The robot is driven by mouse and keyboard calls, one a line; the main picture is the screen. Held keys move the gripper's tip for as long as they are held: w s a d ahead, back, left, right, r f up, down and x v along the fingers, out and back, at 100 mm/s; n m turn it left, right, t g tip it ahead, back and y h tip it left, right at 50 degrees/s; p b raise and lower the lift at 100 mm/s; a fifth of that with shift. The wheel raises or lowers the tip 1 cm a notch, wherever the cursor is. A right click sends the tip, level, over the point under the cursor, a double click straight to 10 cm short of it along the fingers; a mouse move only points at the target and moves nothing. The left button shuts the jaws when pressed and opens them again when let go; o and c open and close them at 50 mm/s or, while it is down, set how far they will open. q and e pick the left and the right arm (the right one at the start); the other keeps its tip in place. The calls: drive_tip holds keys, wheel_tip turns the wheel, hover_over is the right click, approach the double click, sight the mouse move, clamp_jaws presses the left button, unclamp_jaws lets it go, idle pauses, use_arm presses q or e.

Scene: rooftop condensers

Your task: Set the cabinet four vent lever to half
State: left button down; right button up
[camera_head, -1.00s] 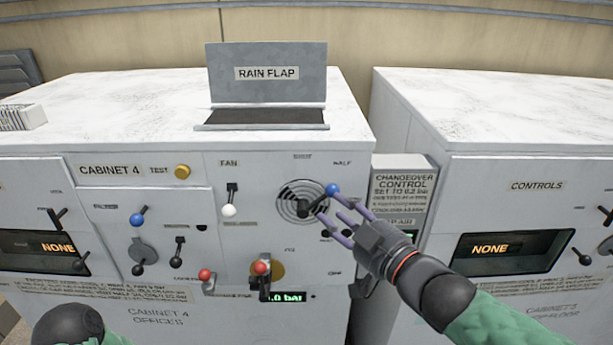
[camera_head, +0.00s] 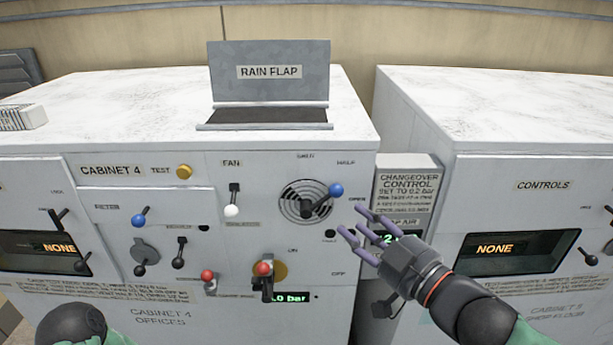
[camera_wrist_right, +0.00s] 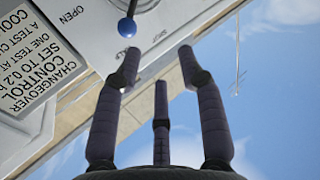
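The vent lever on cabinet four is a dark arm with a blue knob (camera_head: 336,190), set over a round slotted vent (camera_head: 291,207). It points up and right, between the HALF and OPEN labels and nearer neither for certain. My left gripper is out of view; only part of the left arm shows at bottom left.
A red-knobbed lever (camera_head: 263,269) sits below the vent, and a fan lever with a white knob (camera_head: 232,210) sits left. A changeover control box (camera_head: 407,165) stands in the gap beside my right gripper. Cabinet 5 (camera_head: 530,212) stands right.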

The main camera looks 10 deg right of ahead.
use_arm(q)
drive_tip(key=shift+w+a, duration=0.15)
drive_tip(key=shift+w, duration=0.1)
use_arm(e)
drive_tip(key=v, duration=0.7)
drive_tip(key=shift+s+d, duration=0.15)
drive_tip(key=shift+s, duration=0.1)
